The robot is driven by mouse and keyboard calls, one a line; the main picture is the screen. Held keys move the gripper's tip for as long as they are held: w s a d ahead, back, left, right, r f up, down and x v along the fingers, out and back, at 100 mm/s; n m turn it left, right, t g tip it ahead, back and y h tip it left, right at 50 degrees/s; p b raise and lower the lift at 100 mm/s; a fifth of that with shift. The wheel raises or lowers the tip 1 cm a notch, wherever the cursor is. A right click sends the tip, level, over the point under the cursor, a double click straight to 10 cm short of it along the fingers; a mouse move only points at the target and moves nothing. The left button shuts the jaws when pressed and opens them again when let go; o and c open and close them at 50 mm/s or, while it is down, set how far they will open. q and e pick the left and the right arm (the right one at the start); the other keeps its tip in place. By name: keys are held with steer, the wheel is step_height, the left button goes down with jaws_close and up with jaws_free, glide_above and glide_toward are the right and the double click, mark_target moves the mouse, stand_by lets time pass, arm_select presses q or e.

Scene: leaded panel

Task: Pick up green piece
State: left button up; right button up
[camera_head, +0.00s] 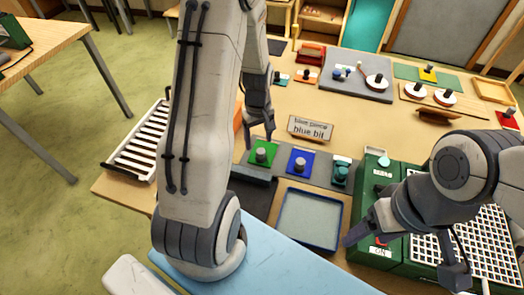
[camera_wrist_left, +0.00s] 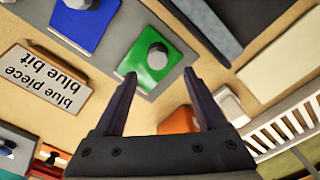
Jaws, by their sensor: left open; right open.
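The green piece (camera_head: 263,152) is a flat square plate with a grey knob. It lies on a dark grey strip (camera_head: 277,176), left of the blue piece (camera_head: 299,162). In the left wrist view the green piece (camera_wrist_left: 150,72) shows just beyond my fingertips. My left gripper (camera_head: 260,135) is open and empty, above and slightly behind the green piece; its fingers also show in the left wrist view (camera_wrist_left: 161,88). They are apart from the knob. My right gripper (camera_head: 405,258) is open and empty over the green machine at the right.
A sign (camera_head: 310,128) reading "blue piece blue bit" stands behind the pieces. A blue-rimmed tray (camera_head: 310,247) lies in front. A white slatted rack (camera_head: 145,140) is at the left edge, and a green machine with a white grid (camera_head: 490,245) at the right.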

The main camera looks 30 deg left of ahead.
mark_target(260, 150)
arm_select(q)
steer(key=f, duration=0.1)
steer(key=f+p, duration=0.1)
steer(key=f, duration=0.1)
steer(key=f+p, duration=0.1)
steer(key=f, duration=0.1)
steer(key=shift+d, duration=0.3)
steer(key=shift+f, duration=0.45)
jaws_close()
